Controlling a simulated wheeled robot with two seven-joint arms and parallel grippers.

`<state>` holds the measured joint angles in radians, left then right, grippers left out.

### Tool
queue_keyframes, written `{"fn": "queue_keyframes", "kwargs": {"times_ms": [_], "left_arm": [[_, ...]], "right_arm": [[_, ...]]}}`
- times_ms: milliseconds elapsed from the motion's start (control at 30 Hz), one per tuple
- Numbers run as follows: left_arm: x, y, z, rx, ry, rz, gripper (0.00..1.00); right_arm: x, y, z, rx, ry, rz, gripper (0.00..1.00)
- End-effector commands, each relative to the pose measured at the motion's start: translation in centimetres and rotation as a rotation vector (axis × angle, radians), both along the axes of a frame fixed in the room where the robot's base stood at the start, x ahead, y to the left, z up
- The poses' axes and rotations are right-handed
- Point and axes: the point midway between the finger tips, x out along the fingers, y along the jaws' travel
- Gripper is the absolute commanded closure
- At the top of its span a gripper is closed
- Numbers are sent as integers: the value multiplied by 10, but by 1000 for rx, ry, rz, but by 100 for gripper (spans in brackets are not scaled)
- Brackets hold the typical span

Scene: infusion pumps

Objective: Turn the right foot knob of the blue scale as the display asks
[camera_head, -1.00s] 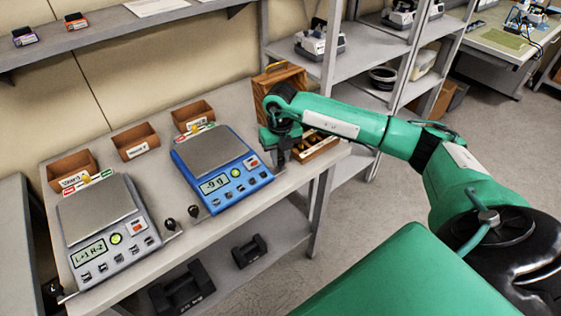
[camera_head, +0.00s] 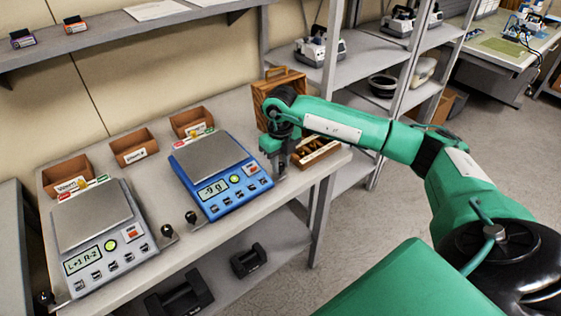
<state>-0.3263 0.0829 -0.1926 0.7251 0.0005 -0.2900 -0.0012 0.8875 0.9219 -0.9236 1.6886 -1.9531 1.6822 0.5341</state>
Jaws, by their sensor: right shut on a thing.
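The blue scale (camera_head: 222,193) stands on the bench with a bare grey pan, and its display (camera_head: 214,189) seems to read "-9 g". Its left foot knob (camera_head: 191,217) is a small black ball at the front left corner. My right gripper (camera_head: 281,170) points down at the scale's right front corner and is shut on the right foot knob, which the fingers mostly hide. A grey scale (camera_head: 107,254) to the left has a display (camera_head: 83,260) that seems to read "L+1 R-2". My left gripper is not in view.
Brown bins (camera_head: 134,148) line the back of the bench. A wooden case (camera_head: 277,100) and a wooden tray (camera_head: 316,152) stand close behind and right of my right gripper. The grey scale's right knob (camera_head: 168,230) is near the blue scale. Dark weights (camera_head: 248,260) lie on the lower shelf.

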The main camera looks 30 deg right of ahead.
Motion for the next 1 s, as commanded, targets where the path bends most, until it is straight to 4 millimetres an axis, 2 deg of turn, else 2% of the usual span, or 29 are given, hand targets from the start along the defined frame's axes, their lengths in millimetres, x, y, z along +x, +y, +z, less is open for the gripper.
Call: {"fn": "queue_keyframes", "kwargs": {"times_ms": [33, 133, 433, 567, 667, 867, 1000], "left_arm": [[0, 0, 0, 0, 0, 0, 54], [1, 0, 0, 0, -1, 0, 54], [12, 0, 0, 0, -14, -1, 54], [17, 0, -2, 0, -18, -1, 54], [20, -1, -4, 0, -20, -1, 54], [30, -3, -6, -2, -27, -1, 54], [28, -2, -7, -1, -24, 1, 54]], "right_arm": [[1, -1, 2, 0, -4, -2, 74], [1, -1, 2, 0, -4, -2, 55], [1, 0, 1, 0, -2, -1, 54], [1, 0, 11, 0, -4, -2, 54], [1, 0, 28, 0, -6, -1, 54], [2, 0, 75, 1, -7, -2, 54], [1, 0, 104, 0, -6, -2, 54]]}}
